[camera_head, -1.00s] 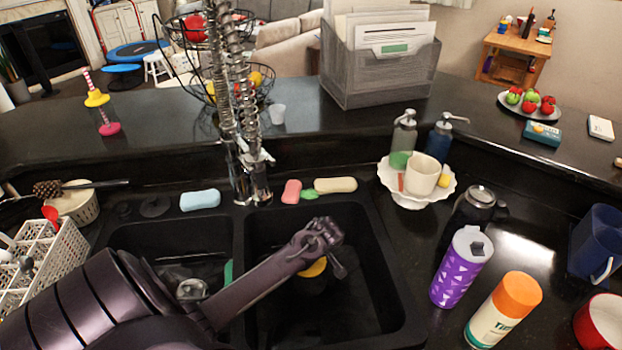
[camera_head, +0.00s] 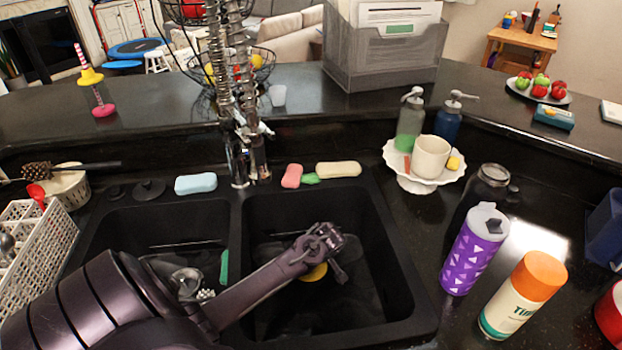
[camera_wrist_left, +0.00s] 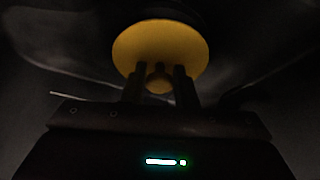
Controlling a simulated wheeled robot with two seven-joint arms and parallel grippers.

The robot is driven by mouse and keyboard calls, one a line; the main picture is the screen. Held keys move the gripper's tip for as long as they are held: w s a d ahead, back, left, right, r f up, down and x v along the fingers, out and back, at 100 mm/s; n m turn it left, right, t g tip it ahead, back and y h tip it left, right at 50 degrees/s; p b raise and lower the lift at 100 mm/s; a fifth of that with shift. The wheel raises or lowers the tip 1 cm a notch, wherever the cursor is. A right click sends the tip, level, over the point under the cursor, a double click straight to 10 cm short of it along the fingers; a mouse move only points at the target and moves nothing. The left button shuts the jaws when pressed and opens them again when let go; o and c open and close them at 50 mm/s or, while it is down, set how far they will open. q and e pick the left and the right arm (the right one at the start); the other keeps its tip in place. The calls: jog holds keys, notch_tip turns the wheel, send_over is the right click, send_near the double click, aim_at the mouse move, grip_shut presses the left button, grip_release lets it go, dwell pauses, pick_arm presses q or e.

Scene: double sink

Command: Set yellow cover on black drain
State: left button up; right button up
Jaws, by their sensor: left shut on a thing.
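My left gripper (camera_head: 330,258) reaches down into the right basin of the black double sink (camera_head: 405,300). The yellow cover (camera_head: 315,272) shows partly below it. In the left wrist view, the fingers (camera_wrist_left: 159,74) are shut on the small knob of the round yellow cover (camera_wrist_left: 160,42), whose disc lies just beyond the fingertips. A dark curved shape shows past the cover's far edge, but I cannot tell whether it is the black drain. The cover and my arm hide much of the basin floor. My right gripper is not in view.
The faucet (camera_head: 240,120) rises behind the basin divider. Soaps, including a cream bar (camera_head: 338,169), line the back rim. A purple tumbler (camera_head: 474,250) and an orange-capped bottle (camera_head: 522,295) stand to the right. A white dish rack (camera_head: 40,245) stands at left.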

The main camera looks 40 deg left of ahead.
pick_arm(q)
jog(key=shift+d+f, duration=0.1)
jog(key=shift+f, duration=0.3)
jog(key=shift+d+f, duration=0.1)
jog(key=shift+f, duration=0.15)
dwell(0.4)
jog(key=o, duration=1.1)
jog(key=shift+c, duration=0.2)
jog(key=v, duration=0.8)
jog(key=shift+b, duration=0.35)
